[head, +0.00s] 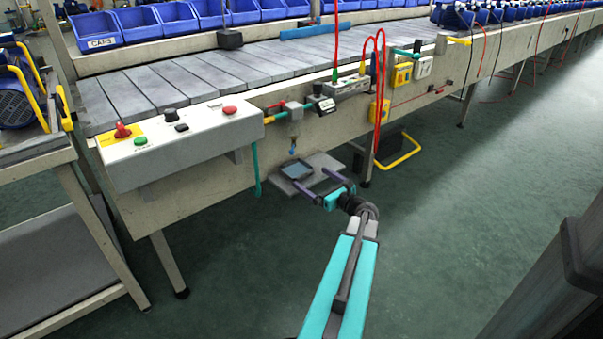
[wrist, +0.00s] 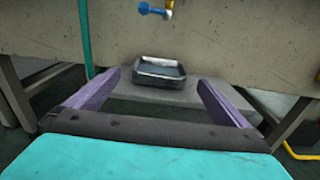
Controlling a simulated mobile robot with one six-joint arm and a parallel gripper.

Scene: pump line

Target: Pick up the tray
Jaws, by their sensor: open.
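The tray (head: 297,169) is small, dark and shallow, with raised rims and a bluish inside. It sits on a grey ledge (head: 319,160) low at the front of the line. In the wrist view the tray (wrist: 160,72) lies ahead, on the far part of the ledge (wrist: 190,95). My gripper (head: 308,180) is open and empty, with its two purple fingers spread. In the wrist view my gripper (wrist: 157,82) has one finger on each side of the picture, with the tray between their lines and beyond the tips. The fingers look apart from the tray.
A blue-tipped nozzle (head: 294,148) hangs above the tray; it also shows in the wrist view (wrist: 150,9). A teal hose (head: 256,170) hangs to the left. Red cables (head: 379,90) and a yellow bar (head: 402,153) are to the right. Open floor (head: 470,200) lies at right.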

